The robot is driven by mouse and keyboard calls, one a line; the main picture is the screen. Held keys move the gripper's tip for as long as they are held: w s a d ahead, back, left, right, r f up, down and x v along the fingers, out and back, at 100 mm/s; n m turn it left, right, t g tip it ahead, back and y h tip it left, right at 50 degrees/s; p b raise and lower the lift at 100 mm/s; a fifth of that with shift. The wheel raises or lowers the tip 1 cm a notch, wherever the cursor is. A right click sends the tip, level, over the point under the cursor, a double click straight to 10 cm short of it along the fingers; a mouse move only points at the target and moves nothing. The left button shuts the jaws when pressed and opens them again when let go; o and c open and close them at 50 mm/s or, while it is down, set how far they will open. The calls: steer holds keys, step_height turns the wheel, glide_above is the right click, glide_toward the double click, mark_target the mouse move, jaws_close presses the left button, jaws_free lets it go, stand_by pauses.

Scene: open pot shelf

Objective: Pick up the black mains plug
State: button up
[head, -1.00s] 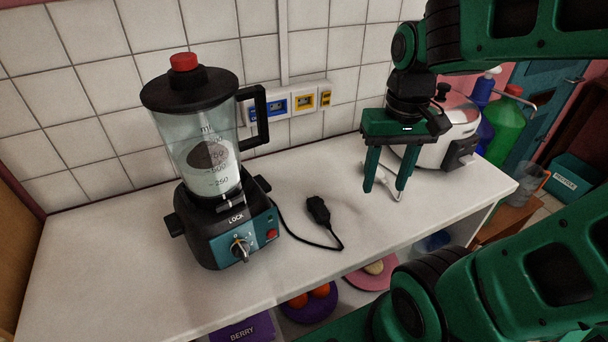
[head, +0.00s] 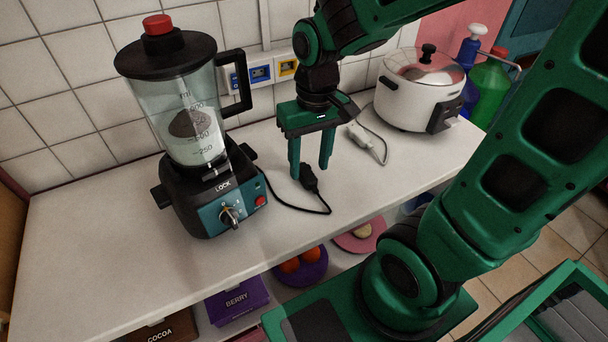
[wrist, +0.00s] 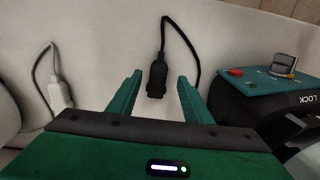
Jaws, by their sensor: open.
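The black mains plug (head: 309,178) lies on the white counter, with its black cord curving back to the blender (head: 205,130). My gripper (head: 310,174) is open and empty, pointing down at the plug. In the head view its fingers overlap the plug's area, partly in front of it. In the wrist view the plug (wrist: 157,78) shows between the two open fingertips (wrist: 160,92), with free room on both sides. I cannot tell the exact height of the fingers above the counter.
A white plug with a grey cord (head: 360,135) lies right of my gripper, near the white cooker (head: 415,95). Wall sockets (head: 262,72) are behind. Bottles (head: 487,90) stand far right. The counter's front edge drops to a lower shelf with a purple bowl (head: 302,274).

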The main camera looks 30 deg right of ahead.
mark_target(309, 177)
steer(key=shift+f, duration=1.9)
jaws_close()
steer(key=shift+r, duration=8.45)
steer(key=w, duration=1.5)
steer(key=shift+a, duration=0.4)
steer(key=shift+f, duration=0.2)
steer(key=shift+f, duration=0.7)
